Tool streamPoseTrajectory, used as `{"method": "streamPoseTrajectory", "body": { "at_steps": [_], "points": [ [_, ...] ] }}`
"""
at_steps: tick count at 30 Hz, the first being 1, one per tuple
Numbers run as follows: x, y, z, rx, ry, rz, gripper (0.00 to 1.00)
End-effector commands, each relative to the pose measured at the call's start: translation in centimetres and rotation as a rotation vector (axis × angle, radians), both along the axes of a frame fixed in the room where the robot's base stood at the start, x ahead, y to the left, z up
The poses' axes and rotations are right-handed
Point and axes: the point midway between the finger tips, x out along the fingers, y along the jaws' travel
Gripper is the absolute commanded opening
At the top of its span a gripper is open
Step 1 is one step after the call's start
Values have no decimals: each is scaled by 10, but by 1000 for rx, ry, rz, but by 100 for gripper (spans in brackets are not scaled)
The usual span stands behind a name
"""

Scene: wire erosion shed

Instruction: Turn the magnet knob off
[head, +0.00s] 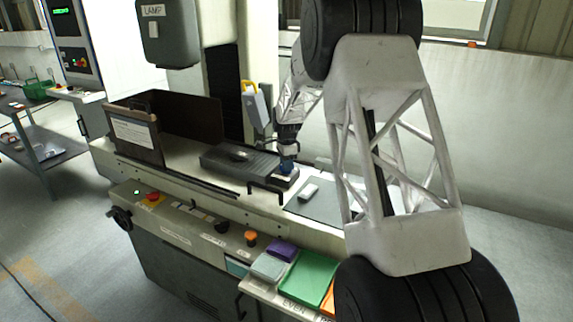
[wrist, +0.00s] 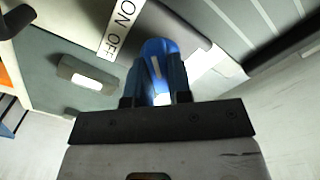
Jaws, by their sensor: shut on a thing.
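The magnet knob is blue with a white line on it; it sits between the fingers of my gripper in the wrist view (wrist: 155,50). In the head view, my gripper (head: 287,152) points down at the right end of the dark magnetic chuck (head: 238,164), with a bit of blue at its tip. The gripper is shut on the knob, and the fingers hide part of it. A white label reading ON and OFF (wrist: 117,30) lies beside the knob. The white line runs nearly up and down in the wrist view; which word it points to I cannot tell.
A small pale block (head: 308,191) lies on a grey mat (head: 325,209) to the right of the chuck. A brown guard (head: 135,133) stands to the left. Green (head: 308,280) and purple (head: 282,249) trays sit in front. A yellow-grey part (head: 254,104) stands behind the chuck.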

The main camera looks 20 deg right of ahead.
Motion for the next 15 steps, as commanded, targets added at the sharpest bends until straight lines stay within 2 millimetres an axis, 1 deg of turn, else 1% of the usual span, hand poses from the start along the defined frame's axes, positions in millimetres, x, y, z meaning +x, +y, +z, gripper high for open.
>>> {"method": "streamPoseTrajectory", "body": {
  "at_steps": [8, 15],
  "points": [
    [0, 0, 0, 0, 0, 34, 0],
    [0, 0, 1, 0, -1, 142, 0]
  ]
}}
